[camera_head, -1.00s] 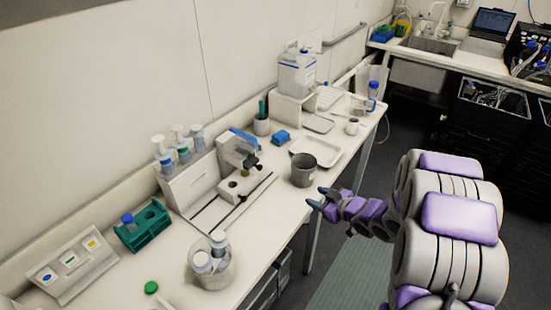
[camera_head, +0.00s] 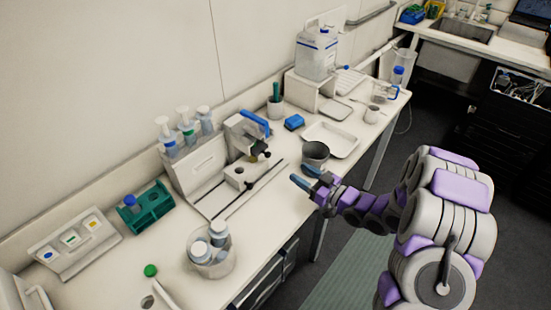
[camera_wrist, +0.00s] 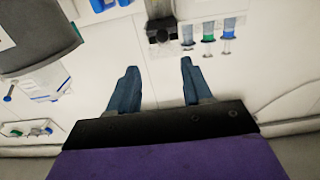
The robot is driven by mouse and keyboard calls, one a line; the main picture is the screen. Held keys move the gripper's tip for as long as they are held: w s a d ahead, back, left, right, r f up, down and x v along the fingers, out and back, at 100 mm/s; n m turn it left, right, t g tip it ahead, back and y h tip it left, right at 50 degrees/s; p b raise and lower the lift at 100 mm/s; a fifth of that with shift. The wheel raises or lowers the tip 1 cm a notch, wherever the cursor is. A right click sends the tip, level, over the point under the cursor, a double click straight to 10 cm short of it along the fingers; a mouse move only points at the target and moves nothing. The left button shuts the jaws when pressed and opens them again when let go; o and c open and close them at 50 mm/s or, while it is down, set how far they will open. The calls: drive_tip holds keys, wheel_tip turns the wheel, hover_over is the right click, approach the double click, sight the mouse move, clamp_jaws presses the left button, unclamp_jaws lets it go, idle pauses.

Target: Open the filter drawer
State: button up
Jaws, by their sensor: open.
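A white bench device (camera_head: 240,135) with a blue lever and black knobs stands at the middle of the bench. I cannot tell for sure which part is the filter drawer. My gripper (camera_head: 303,177) is open and empty, right of the device and in front of the dark grey cup (camera_head: 314,157). In the wrist view my gripper (camera_wrist: 159,68) has its two blue-grey fingers spread over a pale surface. A black block-like part (camera_wrist: 161,30) shows beyond the fingertips, apart from them.
A clear beaker of bottles (camera_head: 210,262), a green rack (camera_head: 150,211) and a button panel (camera_head: 75,243) stand at the left. Bare bench separates the gripper from the device.

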sight(269, 156)
drive_tip(key=b+x, duration=0.1)
drive_tip(key=x, duration=0.8)
drive_tip(key=shift+a+f, duration=0.15)
drive_tip(key=shift+a, duration=0.2)
drive_tip(key=shift+x, duration=1.2)
drive_tip(key=shift+c, duration=0.3)
clamp_jaws()
